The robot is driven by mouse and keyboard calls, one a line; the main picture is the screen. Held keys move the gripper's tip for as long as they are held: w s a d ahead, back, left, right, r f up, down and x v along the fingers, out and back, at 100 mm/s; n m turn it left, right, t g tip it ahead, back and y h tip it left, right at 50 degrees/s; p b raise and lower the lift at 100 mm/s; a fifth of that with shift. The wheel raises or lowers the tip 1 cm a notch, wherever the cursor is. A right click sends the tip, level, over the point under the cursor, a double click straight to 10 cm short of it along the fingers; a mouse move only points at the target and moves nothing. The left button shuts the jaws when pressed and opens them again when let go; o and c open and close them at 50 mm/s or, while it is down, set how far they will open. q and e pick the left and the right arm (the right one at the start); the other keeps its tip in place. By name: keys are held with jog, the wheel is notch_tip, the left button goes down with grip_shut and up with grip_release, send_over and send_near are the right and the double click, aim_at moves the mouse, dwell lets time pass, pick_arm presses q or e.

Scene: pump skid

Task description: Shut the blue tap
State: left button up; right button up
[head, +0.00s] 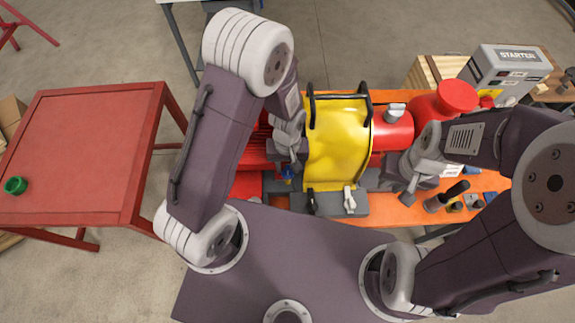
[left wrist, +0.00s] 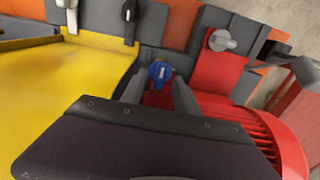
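The blue tap (left wrist: 160,73) is a small blue handle on a dark mount beside the red finned motor body. In the left wrist view it lies between the fingertips of my left gripper (left wrist: 158,90), which are apart on either side of it. I cannot tell whether either finger touches it. In the head view my left gripper (head: 287,160) points down beside the yellow cover, and only a bit of blue shows below it. My right gripper (head: 410,190) hangs over the orange skid at the right; its finger gap is not clear.
The yellow cover (head: 337,150) with black handles is right of my left gripper. A white-handled tap (head: 349,199) and a black one stand in front of it. A grey lever (left wrist: 222,41) sits on a red block. A red table (head: 85,150) stands left; a starter box (head: 505,70) stands right.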

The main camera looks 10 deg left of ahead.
pick_arm(q)
jog(key=shift+s+d+f, duration=0.1)
jog(key=shift+s+f, duration=0.05)
jog(key=shift+f, duration=0.35)
jog(key=shift+c, duration=1.2)
grip_shut()
